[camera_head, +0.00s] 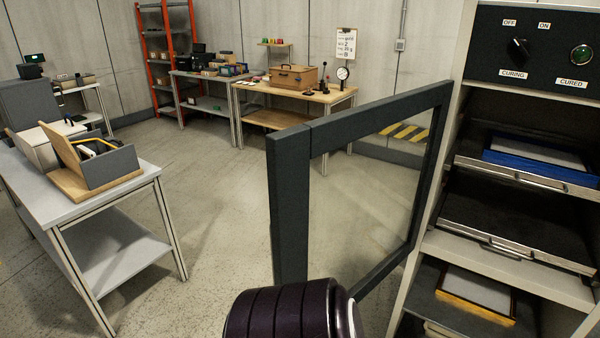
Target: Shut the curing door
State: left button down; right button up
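The curing door (295,210) is a dark grey frame with a clear pane, and it stands swung wide open from the curing cabinet (455,125). Its hinge side is at the cabinet's left edge, and its free edge points toward me. The cabinet front is uncovered, with trays inside. A dark ribbed cylindrical part, which looks like one of my arm links, shows at the bottom centre just in front of the door's lower free corner. Whether it touches the door I cannot tell. Neither gripper's fingers are visible.
The cabinet's panel (535,48) has a knob and a green lamp. A blue-framed screen (535,160) lies on an upper tray, a yellow-framed one (475,292) below. A grey bench (75,205) stands left. A wooden-topped table (290,92) is at the back. The floor between is clear.

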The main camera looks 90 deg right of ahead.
aim_at(290, 151)
jog(key=i+z, duration=0.25)
jog(key=z, duration=0.25)
jog(key=i+z, duration=0.3)
jog(key=z, duration=0.15)
jog(key=i+j+z, duration=0.2)
jog(key=z, duration=0.3)
jog(key=i+z, duration=0.1)
jog(key=z, duration=0.3)
jog(key=i+z, duration=0.15)
jog(key=z, duration=0.25)
jog(key=i+j+z, duration=0.1)
jog(key=z, duration=0.35)
jog(key=i+j+z, duration=0.1)
jog(key=z, duration=0.3)
jog(key=i+j+z, duration=0.1)
jog(key=z, duration=0.3)
jog(key=i+j+z, duration=0.15)
jog(key=z, duration=0.35)
jog(key=i+j+z, duration=0.25)
jog(key=z, duration=0.25)
jog(key=i+j+z, duration=0.2)
jog(key=j+z, duration=0.15)
jog(key=z, duration=0.15)
